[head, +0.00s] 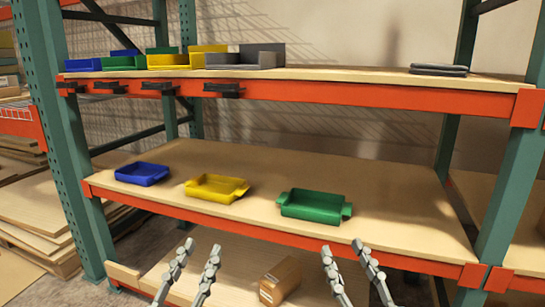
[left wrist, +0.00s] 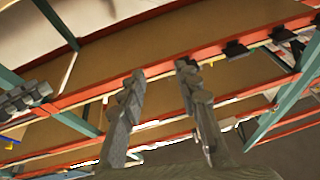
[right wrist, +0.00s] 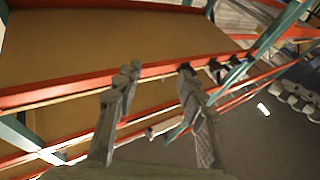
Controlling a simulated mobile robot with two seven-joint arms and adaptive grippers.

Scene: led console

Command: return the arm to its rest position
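My left gripper (head: 197,248) is at the lower left of the head view, in front of the rack, with its two grey fingers apart. It also shows in the left wrist view (left wrist: 160,70), open with nothing between the fingers. My right gripper (head: 342,247) is at the lower middle of the head view, to the right of the left one. In the right wrist view (right wrist: 158,69) its fingers are apart and empty. Both grippers point up at the frame's bottom edge and appear to touch nothing. The upper parts of my arms are hidden below the picture.
The middle shelf (head: 390,205) holds a blue tray (head: 142,174), a yellow tray (head: 216,188) and a green tray (head: 314,204). Several bins and a dark flat stack (head: 438,70) sit on the upper shelf (head: 340,75). A cardboard box (head: 280,281) lies low between my grippers. Green posts (head: 505,200) flank the rack.

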